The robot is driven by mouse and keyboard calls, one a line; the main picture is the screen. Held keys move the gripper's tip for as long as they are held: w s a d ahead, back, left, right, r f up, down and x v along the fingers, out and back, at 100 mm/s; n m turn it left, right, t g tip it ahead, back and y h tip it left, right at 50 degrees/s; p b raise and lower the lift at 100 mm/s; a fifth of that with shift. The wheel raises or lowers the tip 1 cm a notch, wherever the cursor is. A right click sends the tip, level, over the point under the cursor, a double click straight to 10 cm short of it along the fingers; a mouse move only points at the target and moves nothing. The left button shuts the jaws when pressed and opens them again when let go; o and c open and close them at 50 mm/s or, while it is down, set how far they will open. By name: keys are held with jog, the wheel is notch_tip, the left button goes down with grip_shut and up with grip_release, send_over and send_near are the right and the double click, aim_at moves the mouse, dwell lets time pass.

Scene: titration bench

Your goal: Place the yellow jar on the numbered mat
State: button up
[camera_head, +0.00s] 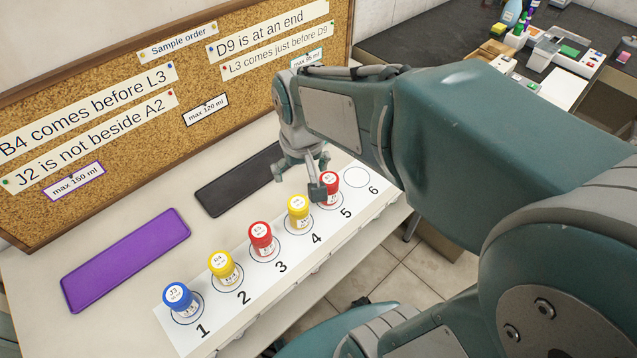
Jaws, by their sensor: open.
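The white numbered mat (262,283) runs along the front of the bench, with circles 1 to 6. Two yellow jars stand upright on it: one yellow jar (225,268) on circle 2 and another yellow jar (299,212) on circle 4. A blue jar (178,298) stands on circle 1. A red jar (262,240) is on circle 3 and another red jar (331,187) on circle 5. Circle 6 is empty. My gripper (303,177) is open, behind the jars on 4 and 5. One finger partly overlaps the red jar on 5; I cannot tell whether they touch.
A purple tray (125,259) and a black tray (236,182) lie empty behind the mat. A corkboard (120,150) with written clues stands along the back. My arm covers the right side. Another dark bench (420,45) with items is at upper right.

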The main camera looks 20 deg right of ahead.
jog(key=s+r+n+t, duration=0.1)
jog(key=s+r+t, duration=0.2)
jog(key=s+r, duration=0.3)
jog(key=s, duration=0.4)
jog(key=shift+t, duration=0.3)
jog(key=shift+w+r, duration=0.1)
dwell(0.6)
